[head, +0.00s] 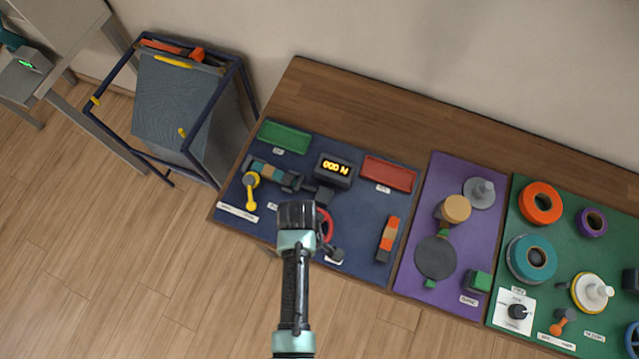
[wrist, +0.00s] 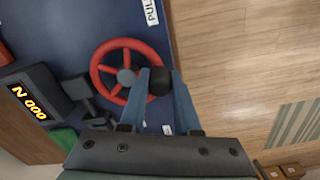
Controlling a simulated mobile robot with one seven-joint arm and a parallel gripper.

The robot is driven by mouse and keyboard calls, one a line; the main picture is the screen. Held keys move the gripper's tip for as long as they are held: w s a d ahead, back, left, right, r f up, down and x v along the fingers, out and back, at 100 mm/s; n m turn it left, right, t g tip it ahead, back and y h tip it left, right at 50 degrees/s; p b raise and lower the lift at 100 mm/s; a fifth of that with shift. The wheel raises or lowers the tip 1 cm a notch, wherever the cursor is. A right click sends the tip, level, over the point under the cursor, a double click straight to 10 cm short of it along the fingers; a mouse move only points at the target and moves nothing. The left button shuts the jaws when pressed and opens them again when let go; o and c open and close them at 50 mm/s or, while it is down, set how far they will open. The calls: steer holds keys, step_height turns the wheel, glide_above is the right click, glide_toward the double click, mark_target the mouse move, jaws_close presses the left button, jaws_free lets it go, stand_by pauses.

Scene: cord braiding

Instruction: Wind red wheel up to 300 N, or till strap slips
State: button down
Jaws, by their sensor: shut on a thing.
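The red wheel (wrist: 101,55) lies on the blue mat in the wrist view, with a grey hub and a black knob (wrist: 160,80) at its rim. My gripper (wrist: 160,88) has its two blue fingers on either side of the knob, closed on it. In the head view the red wheel (head: 328,226) is partly hidden behind my wrist, and my fingertips are hidden. The force display (head: 334,170) reads 000 N; it also shows in the wrist view (wrist: 30,102). A short striped teal and tan piece (head: 268,170), possibly the strap, lies left of the display.
A yellow lever (head: 251,190) stands at the mat's left. A green tray (head: 285,137) and a red tray (head: 388,174) lie at the back. An orange and grey tool (head: 388,239) lies right of the wheel. Purple and green mats with spools fill the table's right side.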

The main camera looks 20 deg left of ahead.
steer(key=shift+r+p, duration=0.25)
steer(key=shift+p, duration=0.55)
